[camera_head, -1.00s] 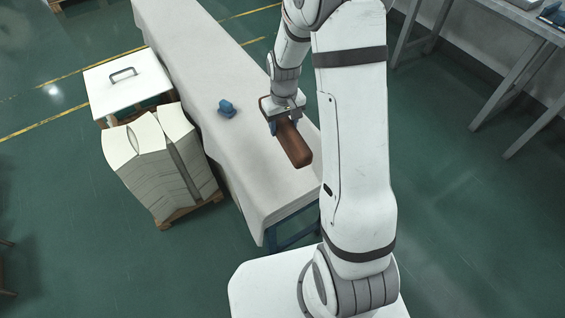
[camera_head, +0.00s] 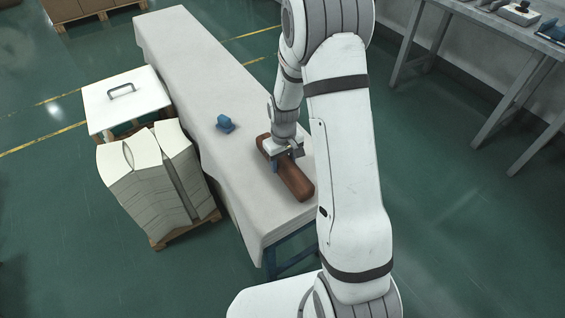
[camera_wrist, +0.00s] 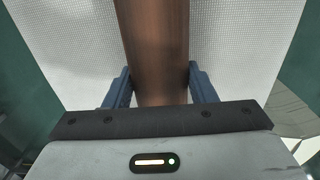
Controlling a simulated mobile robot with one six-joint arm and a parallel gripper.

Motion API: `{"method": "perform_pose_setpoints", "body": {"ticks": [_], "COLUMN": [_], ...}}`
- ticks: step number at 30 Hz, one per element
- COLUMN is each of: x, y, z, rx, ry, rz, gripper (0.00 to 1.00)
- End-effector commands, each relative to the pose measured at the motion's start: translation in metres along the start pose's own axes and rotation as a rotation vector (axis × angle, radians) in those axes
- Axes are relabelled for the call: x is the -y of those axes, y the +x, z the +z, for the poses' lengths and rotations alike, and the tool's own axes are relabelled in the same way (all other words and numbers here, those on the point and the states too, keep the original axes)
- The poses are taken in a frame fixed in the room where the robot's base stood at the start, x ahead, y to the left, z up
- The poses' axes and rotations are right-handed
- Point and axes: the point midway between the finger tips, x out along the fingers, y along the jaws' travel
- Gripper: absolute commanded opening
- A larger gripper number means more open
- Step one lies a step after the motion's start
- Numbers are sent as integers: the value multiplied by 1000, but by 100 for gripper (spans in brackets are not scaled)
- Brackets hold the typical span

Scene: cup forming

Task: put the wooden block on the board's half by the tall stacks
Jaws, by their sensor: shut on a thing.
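The wooden block (camera_head: 296,184) is a long brown bar over the near end of a long table or board (camera_head: 190,75) covered in pale cloth. My gripper (camera_head: 284,160) is shut on the block near its middle, from above. In the wrist view the block (camera_wrist: 155,50) runs between the two blue fingers (camera_wrist: 160,88). I cannot tell whether the block touches the cloth. Tall stacks (camera_head: 150,190) of pale sheets stand on a pallet left of the table's near part. My arm hides part of the table's right side.
A small blue object (camera_head: 225,124) sits on the cloth left of the block. A white plate with a handle (camera_head: 125,98) lies behind the stacks. The far part of the cloth is clear. A grey workbench (camera_head: 500,40) stands at the right.

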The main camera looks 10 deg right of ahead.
Motion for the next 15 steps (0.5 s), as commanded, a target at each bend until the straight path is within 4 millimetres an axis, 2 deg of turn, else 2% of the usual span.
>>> {"method": "perform_pose_setpoints", "body": {"ticks": [11, 12, 15], "x": [0, 0, 0], "y": [7, 8, 7], "z": [-1, 0, 0], "rx": [-2, -1, -1], "ry": [0, 0, 0], "rz": [1, 0, 0], "gripper": [10, 52, 60]}}
